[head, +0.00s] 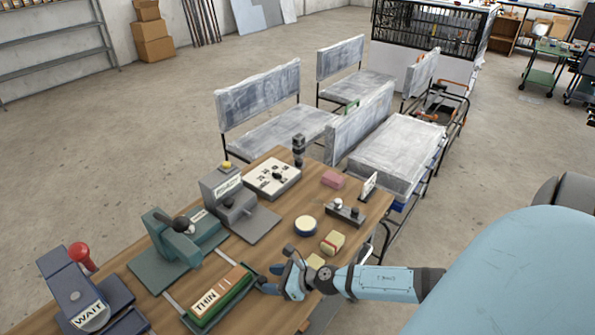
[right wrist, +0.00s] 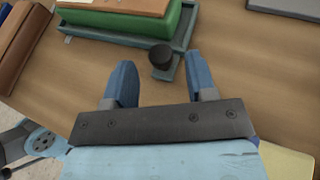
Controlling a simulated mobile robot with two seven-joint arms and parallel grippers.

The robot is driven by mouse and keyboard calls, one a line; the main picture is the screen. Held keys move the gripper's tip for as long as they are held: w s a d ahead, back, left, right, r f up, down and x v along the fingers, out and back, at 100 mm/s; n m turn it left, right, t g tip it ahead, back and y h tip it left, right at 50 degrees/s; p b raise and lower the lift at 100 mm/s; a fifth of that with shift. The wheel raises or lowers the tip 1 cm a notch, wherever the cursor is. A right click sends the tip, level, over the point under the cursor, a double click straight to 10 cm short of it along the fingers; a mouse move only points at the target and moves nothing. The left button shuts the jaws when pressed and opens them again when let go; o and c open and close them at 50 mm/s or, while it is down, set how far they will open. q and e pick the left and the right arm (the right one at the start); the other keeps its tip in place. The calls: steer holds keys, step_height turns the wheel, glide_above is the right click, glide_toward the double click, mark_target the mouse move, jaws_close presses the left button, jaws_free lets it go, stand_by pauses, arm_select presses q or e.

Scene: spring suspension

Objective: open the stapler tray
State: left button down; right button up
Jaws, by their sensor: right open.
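A teal stapler (head: 180,240) with a dark knob on its arm stands at the left middle of the wooden table. In front of it a tray (head: 190,322) holds a green block labelled THIN (head: 216,296). In the right wrist view the tray (right wrist: 185,35) is blue-grey, with a dark round knob (right wrist: 161,56) at its near side. My right gripper (head: 277,278) is open beside the tray's right end. In the right wrist view its two blue fingers (right wrist: 160,78) stand apart, with the knob in line with the gap between them. I cannot tell whether they touch it. My left gripper is not in view.
A dark blue WAIT device (head: 85,295) with a red ball stands at the left. A grey device (head: 235,205) and a white board (head: 272,178) stand behind. A round tin (head: 305,226) and yellowish blocks (head: 333,242) lie near my right gripper.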

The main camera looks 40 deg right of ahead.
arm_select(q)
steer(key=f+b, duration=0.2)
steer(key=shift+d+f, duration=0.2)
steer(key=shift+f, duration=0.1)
arm_select(e)
steer(key=v, duration=0.9)
steer(key=shift+s+d, duration=0.15)
steer(key=shift+s, duration=0.15)
arm_select(q)
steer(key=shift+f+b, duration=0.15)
steer(key=shift+b, duration=0.15)
arm_select(e)
steer(key=shift+s+d+r, duration=0.25)
steer(key=shift+s+r, duration=0.05)
steer(key=shift+s, duration=0.15)
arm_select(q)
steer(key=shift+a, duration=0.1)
